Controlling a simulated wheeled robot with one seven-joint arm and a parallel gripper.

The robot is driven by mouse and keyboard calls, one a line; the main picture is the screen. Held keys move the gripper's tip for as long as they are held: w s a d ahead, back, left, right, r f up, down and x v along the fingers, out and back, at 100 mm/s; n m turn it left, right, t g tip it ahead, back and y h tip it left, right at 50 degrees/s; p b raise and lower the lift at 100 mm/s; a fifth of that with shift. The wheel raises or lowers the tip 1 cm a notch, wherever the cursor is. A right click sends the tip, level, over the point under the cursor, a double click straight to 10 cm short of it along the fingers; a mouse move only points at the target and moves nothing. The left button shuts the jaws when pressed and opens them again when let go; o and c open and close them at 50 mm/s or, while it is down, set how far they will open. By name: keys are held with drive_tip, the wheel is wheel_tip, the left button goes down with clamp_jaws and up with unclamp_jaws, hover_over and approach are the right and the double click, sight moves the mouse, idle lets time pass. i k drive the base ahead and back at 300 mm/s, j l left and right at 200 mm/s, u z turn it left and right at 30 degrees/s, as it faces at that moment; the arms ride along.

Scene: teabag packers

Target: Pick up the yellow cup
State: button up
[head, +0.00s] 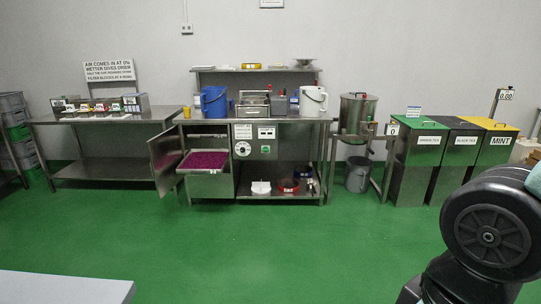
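My arm shows only as a dark rounded link at the lower right of the picture, far from the cup. My gripper is outside the picture, so I cannot see its fingers.
An open cabinet door (165,160) and a pulled-out drawer of purple material (207,160) stick out below the cup. A pale table corner (60,287) is at lower left. Green floor (260,245) lies clear between. Tea bins (420,165) stand right.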

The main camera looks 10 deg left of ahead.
sight(187, 110)
drive_tip(key=i+u, duration=0.15)
drive_tip(key=i, duration=0.85)
drive_tip(key=i+u, duration=0.15)
drive_tip(key=i, duration=0.8)
drive_tip(key=i+u, duration=0.25)
drive_tip(key=i, duration=0.25)
drive_tip(key=i+u, duration=0.2)
drive_tip(key=i, duration=0.3)
drive_tip(key=i+u, duration=0.25)
drive_tip(key=i, duration=0.25)
drive_tip(key=i+l+u, duration=0.2)
drive_tip(key=i, duration=0.25)
drive_tip(key=i+u, duration=0.35)
drive_tip(key=i, duration=0.15)
drive_tip(key=i+u, duration=0.4)
drive_tip(key=i, duration=0.15)
drive_tip(key=i+z, duration=0.25)
drive_tip(key=i, duration=0.15)
drive_tip(key=i+j+z, duration=0.35)
drive_tip(key=i+z, duration=0.25)
drive_tip(key=i+j+z, duration=0.3)
drive_tip(key=i+l, duration=0.05)
